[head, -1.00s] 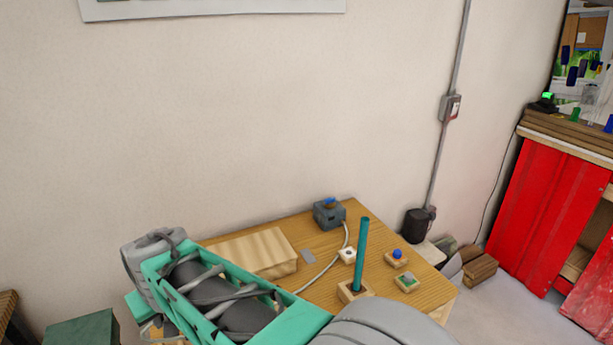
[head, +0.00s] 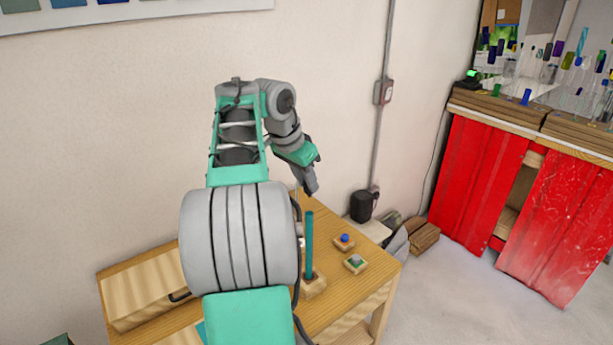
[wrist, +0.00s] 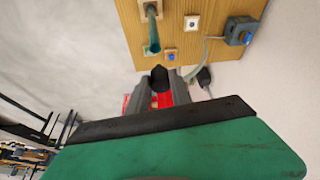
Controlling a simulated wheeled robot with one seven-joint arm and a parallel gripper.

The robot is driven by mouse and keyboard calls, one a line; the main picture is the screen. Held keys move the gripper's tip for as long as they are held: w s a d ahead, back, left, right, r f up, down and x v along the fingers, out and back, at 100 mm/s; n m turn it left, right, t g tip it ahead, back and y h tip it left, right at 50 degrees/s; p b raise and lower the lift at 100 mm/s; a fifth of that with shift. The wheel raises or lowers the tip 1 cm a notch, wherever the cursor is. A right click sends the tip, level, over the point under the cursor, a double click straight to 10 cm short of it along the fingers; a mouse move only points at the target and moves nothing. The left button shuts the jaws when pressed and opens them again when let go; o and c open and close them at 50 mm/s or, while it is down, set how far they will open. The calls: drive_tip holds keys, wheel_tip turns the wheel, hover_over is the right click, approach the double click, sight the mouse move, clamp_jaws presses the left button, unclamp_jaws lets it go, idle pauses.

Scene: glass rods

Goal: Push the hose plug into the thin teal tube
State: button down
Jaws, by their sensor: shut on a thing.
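The thin teal tube (head: 309,243) stands upright in a wooden block (head: 313,287) on the table. In the wrist view the tube (wrist: 152,42) points towards the camera, beyond my fingertips. My gripper (head: 312,188) is above and close to the tube's top, apart from it as far as I can tell. It also shows in the wrist view (wrist: 159,82), shut on the dark hose plug (wrist: 158,75) at its fingertips. A pale hose (wrist: 197,63) runs from the grey box (wrist: 239,31) towards the fingers; its near end is partly hidden.
A small block with a blue knob (head: 344,241) and a block with a green top (head: 355,263) sit right of the tube. A white socket piece (wrist: 192,22) lies near it. A long wooden block (head: 145,296) is at left. The wall stands behind.

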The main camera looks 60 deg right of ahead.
drive_tip(key=shift+f+b, duration=3)
drive_tip(key=shift+b, duration=0.05)
drive_tip(key=shift+a+r, duration=0.15)
drive_tip(key=shift+f+b, duration=0.35)
drive_tip(key=shift+f, duration=0.35)
drive_tip(key=c, duration=1.4)
unclamp_jaws()
drive_tip(key=shift+c, duration=0.2)
drive_tip(key=p+v, duration=0.7)
drive_tip(key=v, duration=0.4)
